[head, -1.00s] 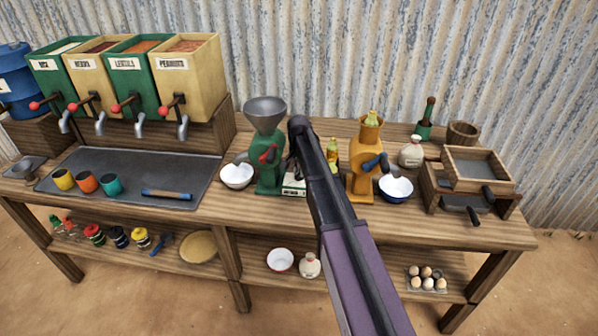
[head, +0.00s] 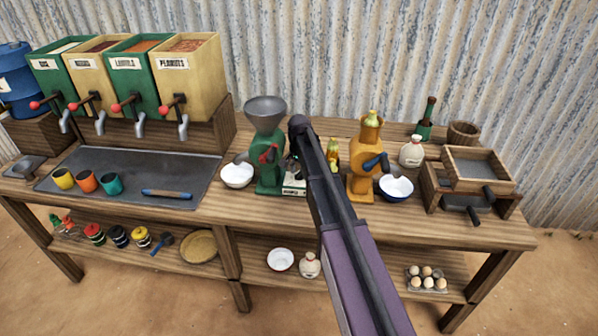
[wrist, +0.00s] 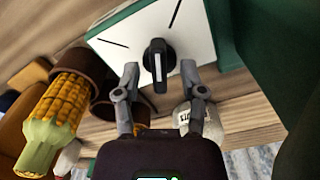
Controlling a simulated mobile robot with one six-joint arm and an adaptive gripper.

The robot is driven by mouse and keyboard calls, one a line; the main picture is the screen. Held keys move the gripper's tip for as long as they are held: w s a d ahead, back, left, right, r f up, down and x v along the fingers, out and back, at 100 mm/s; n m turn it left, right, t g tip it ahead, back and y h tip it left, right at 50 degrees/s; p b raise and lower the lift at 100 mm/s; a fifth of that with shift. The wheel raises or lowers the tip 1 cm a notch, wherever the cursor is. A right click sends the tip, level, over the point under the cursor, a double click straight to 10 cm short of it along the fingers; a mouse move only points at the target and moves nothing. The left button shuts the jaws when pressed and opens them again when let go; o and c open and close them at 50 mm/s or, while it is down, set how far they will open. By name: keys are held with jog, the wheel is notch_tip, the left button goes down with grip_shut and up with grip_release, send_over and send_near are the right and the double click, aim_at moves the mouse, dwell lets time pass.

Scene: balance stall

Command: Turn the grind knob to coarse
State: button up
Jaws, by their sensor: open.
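The black grind knob (wrist: 158,62) sits on a white dial plate (wrist: 190,25) with a green edge in the wrist view. A white line on the knob runs up and down the picture, and dark tick marks show on the plate to either side. My gripper (wrist: 160,73) is open, one fingertip to the left of the knob and one to the right, with gaps to both sides. In the head view the green grinder (head: 268,165) with its grey hopper stands left of my arm. My arm hides the knob and most of my gripper there.
A white bowl (head: 237,175) stands left of the green grinder. An orange grinder (head: 365,165) and another bowl (head: 396,189) stand right of my arm. A corn cob (wrist: 60,110) is close at the left in the wrist view. A metal tray (head: 135,172) lies farther left.

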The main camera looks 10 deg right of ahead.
aim_at(299, 171)
jog(key=shift+n, duration=0.4)
jog(key=n, duration=1.2)
jog(key=shift+n, duration=0.3)
notch_tip(299, 171, up, 14)
jog(key=p, duration=1.4)
jog(key=s+f+m+b, duration=0.2)
jog(key=s+f+b, duration=1)
jog(key=s, duration=0.2)
jog(key=s+f+m+b, duration=0.3)
jog(key=s+f+b, duration=0.8)
jog(key=s, duration=0.4)
jog(key=shift+f+b, duration=0.35)
jog(key=shift+r, duration=0.1)
dwell(0.4)
